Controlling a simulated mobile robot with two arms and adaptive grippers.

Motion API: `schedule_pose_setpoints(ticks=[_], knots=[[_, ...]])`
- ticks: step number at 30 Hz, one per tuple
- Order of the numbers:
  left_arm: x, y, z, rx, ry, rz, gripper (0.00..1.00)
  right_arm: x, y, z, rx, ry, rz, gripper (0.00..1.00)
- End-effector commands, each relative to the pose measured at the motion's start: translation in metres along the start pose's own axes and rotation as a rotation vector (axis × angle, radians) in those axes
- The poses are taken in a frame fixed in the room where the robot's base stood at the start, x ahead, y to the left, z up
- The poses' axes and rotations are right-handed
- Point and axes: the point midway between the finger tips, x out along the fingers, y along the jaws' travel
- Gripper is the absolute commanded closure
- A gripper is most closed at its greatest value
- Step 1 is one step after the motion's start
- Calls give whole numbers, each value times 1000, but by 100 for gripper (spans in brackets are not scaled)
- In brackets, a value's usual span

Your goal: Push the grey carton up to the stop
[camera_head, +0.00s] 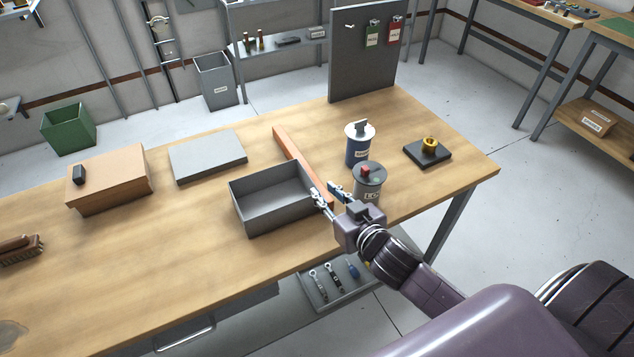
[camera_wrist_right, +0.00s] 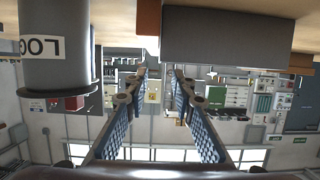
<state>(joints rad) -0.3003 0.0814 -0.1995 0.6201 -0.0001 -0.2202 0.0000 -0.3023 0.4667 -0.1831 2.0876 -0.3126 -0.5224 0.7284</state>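The grey carton (camera_head: 262,212), an open-topped empty box, stands on the wooden table. The orange-brown bar (camera_head: 288,146), which looks like the stop, lies along its right side; I cannot tell if they touch. My right gripper (camera_head: 328,191) is at the carton's front right corner, fingers apart and nothing between them. In the right wrist view, the fingers (camera_wrist_right: 160,74) are spread, with the carton (camera_wrist_right: 225,35) and the bar (camera_wrist_right: 149,22) just beyond; contact is unclear. My left gripper is not in view.
A grey canister (camera_head: 368,182) stands close right of my right gripper, with a blue canister (camera_head: 359,146) behind it. A black base with a yellow knob (camera_head: 429,149) is farther right. A flat grey box (camera_head: 207,156) and a brown box (camera_head: 108,175) stand left.

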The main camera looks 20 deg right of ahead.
Motion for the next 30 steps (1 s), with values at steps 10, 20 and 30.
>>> schedule_pose_setpoints(ticks=[10, 20, 30], knots=[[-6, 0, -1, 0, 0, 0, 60, 62, 0, -3, -1, 2, 1, 76], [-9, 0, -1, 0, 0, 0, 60, 102, 0, -1, -1, 1, 0, 76], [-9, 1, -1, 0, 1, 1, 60, 108, 0, -1, -2, 1, -1, 76]])
